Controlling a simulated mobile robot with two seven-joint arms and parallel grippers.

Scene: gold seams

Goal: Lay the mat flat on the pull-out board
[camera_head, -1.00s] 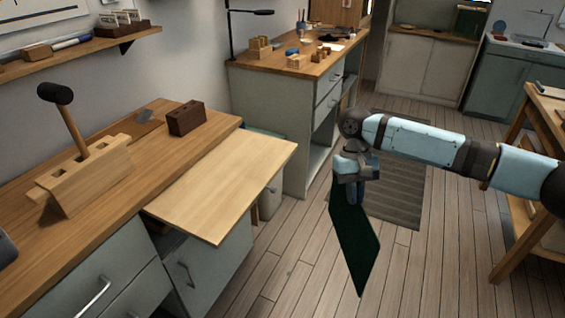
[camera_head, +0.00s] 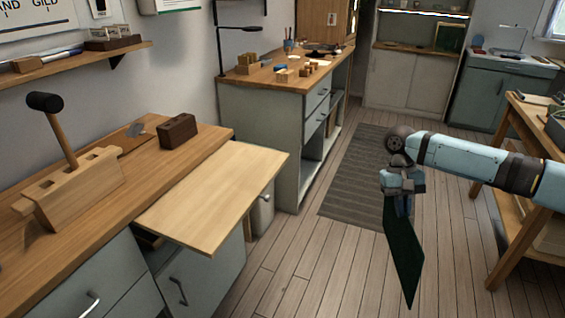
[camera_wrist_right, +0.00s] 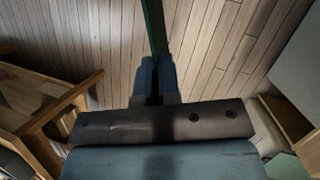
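The mat (camera_head: 405,262) is a thin dark green sheet. It hangs on edge below my right gripper (camera_head: 398,205), over the floor and to the right of the pull-out board. In the right wrist view the mat (camera_wrist_right: 154,30) shows as a thin green edge between the fingers of my right gripper (camera_wrist_right: 154,85), which is shut on it. The pull-out board (camera_head: 215,195) is pale wood, extended from the workbench, and its top is bare. My left gripper is not in view.
The workbench (camera_head: 75,255) at left carries a wooden block holding a mallet (camera_head: 75,195) and a dark brown block (camera_head: 177,131). A second bench (camera_head: 262,77) stands behind. A wooden table (camera_head: 535,130) is at right. Open floor lies between board and mat.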

